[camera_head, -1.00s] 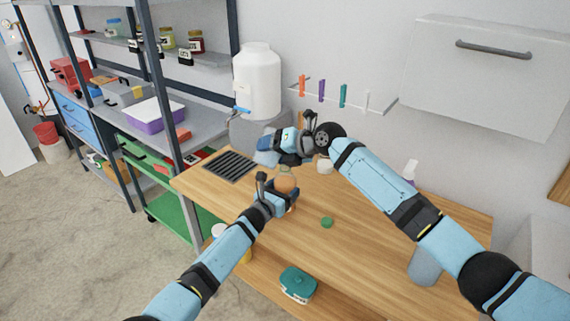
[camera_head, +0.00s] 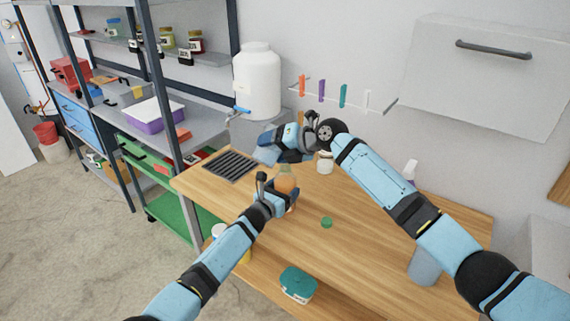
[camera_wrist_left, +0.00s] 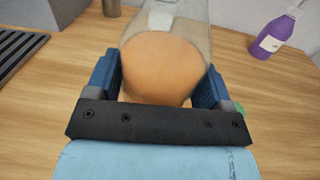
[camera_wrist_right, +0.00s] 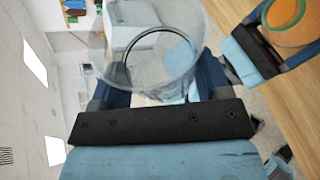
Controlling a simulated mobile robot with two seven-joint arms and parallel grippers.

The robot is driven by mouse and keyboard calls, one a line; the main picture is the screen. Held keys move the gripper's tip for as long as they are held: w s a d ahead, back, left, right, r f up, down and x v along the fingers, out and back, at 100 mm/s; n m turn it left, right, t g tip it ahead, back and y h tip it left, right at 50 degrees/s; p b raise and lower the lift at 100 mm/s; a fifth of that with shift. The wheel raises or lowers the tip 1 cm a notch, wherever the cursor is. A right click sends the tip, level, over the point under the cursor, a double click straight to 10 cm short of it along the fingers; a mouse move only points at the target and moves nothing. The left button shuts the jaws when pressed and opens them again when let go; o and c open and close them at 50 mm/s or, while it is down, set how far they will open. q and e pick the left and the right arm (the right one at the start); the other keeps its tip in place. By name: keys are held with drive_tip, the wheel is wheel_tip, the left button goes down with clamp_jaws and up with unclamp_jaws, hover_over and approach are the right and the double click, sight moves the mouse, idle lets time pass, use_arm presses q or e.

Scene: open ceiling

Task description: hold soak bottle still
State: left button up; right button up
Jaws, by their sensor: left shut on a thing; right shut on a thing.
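The soak bottle (camera_head: 286,185) is clear with orange contents and stands over the table's left part. My left gripper (camera_head: 280,198) is shut around it. In the left wrist view the bottle (camera_wrist_left: 160,60) sits between both fingers, with orange filling its lower part. My right gripper (camera_head: 292,143) is shut on a clear container (camera_wrist_right: 150,55), which is see-through and looks empty. It is above and behind the bottle, near the white tank. The right wrist view also shows the bottle's round opening (camera_wrist_right: 288,14). A green cap (camera_head: 327,222) lies on the table, right of the bottle.
A white tank (camera_head: 257,80) with a blue tap stands at the back. A dark grate (camera_head: 229,166) is set in the wooden table (camera_head: 365,235). A small white jar (camera_head: 325,165) and a purple spray bottle (camera_wrist_left: 272,38) stand behind. A teal box (camera_head: 298,284) sits lower in front.

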drive_tip(key=shift+w+d+f+m+g+y, duration=0.1)
drive_tip(key=shift+w+f+m+g+y, duration=0.1)
drive_tip(key=shift+f+m+g+y, duration=0.6)
idle(1.3)
drive_tip(key=shift+w+d+f+m, duration=0.1)
drive_tip(key=shift+w+d+m, duration=0.2)
drive_tip(key=shift+m, duration=0.5)
idle(0.3)
drive_tip(key=shift+w+d+r+m+g+y, duration=0.15)
drive_tip(key=shift+w+r+m+g+y, duration=0.25)
drive_tip(key=shift+m+y, duration=0.3)
idle(0.9)
drive_tip(key=shift+s+a+f+n+t+h, duration=0.2)
drive_tip(key=shift+s+n+h, duration=0.1)
drive_tip(key=shift+n, duration=0.15)
drive_tip(key=shift+s+a+f+n+t+h, duration=0.1)
drive_tip(key=shift+s+f+n+h, duration=0.15)
drive_tip(key=shift+n, duration=0.2)
drive_tip(key=shift+s+a+r+n+t+h, duration=0.1)
drive_tip(key=shift+s+r+n+t+h, duration=0.05)
drive_tip(key=shift+r+n+t+h, duration=0.2)
